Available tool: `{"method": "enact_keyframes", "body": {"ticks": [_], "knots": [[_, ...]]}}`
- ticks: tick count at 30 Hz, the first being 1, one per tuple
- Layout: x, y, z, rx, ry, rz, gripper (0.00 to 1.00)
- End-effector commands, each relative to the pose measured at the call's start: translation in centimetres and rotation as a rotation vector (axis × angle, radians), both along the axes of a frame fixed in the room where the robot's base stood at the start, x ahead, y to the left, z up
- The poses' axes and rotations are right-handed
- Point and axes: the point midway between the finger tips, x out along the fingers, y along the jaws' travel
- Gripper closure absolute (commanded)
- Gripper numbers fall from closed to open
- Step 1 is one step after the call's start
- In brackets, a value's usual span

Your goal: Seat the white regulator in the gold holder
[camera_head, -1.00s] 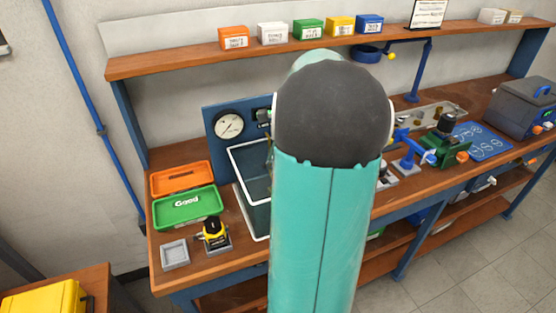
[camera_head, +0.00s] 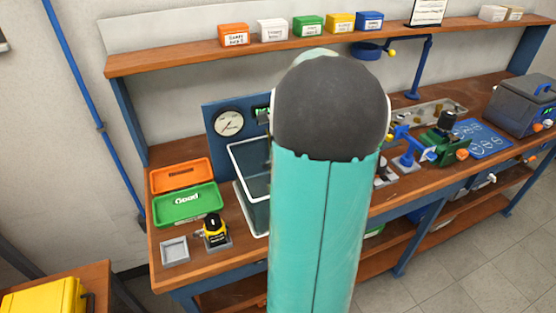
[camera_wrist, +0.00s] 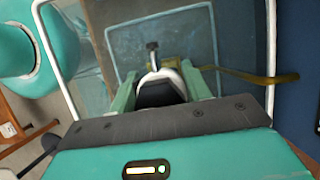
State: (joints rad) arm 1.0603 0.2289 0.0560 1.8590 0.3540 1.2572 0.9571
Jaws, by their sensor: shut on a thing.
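In the wrist view, my gripper (camera_wrist: 162,86) has its green fingers on either side of the white regulator (camera_wrist: 171,75). The regulator has a white rim and a dark body, with a small dark fitting at its far end. It is held over the open tank (camera_wrist: 227,30). A gold-brown bar (camera_wrist: 255,77), likely part of the gold holder, runs from behind the regulator to the right tank rim. I cannot tell whether the regulator touches it. In the head view, my arm hides the gripper, the regulator and the holder; the tank's left part (camera_head: 250,155) shows.
A gauge panel (camera_head: 229,122) stands behind the tank. Orange (camera_head: 180,175) and green (camera_head: 188,205) trays, a grey tray (camera_head: 174,250) and a yellow-black regulator (camera_head: 215,230) on a base lie left of it. Blue (camera_head: 409,148) and green (camera_head: 442,147) fixtures stand to the right.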

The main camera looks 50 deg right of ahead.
Motion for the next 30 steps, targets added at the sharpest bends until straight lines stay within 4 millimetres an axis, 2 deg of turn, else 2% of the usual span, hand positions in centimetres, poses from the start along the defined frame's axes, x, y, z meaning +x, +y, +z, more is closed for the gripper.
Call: {"method": "enact_keyframes", "body": {"ticks": [30], "knots": [[0.0,0.0,-1.1,0.001,-0.001,0.000,0.92]]}}
